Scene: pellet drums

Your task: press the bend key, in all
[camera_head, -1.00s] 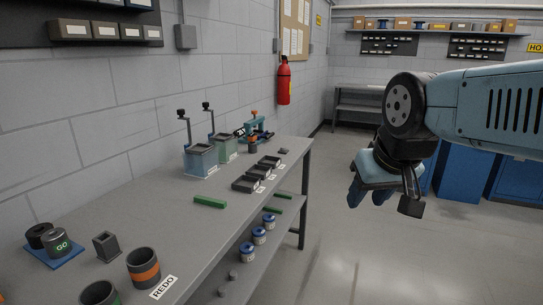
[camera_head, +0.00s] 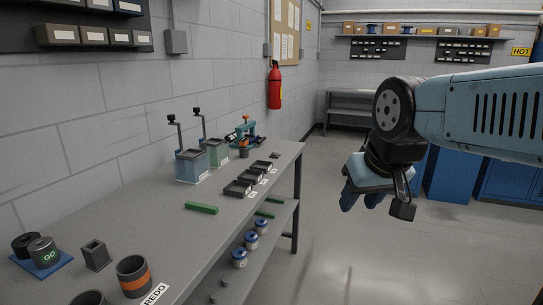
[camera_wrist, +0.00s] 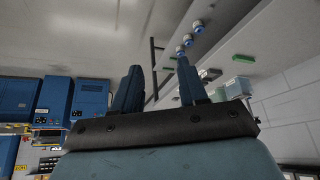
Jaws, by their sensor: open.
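No key marked "bend" can be read in either view.
The grey bench (camera_head: 140,215) carries two lever-topped bins (camera_head: 192,166), dark trays (camera_head: 238,188), a green bar (camera_head: 201,208) and an orange-banded cup (camera_head: 133,277) near a REDO label. Blue-lidded jars (camera_head: 240,258) stand on its lower shelf. Open floor (camera_head: 330,245) lies right of the bench.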

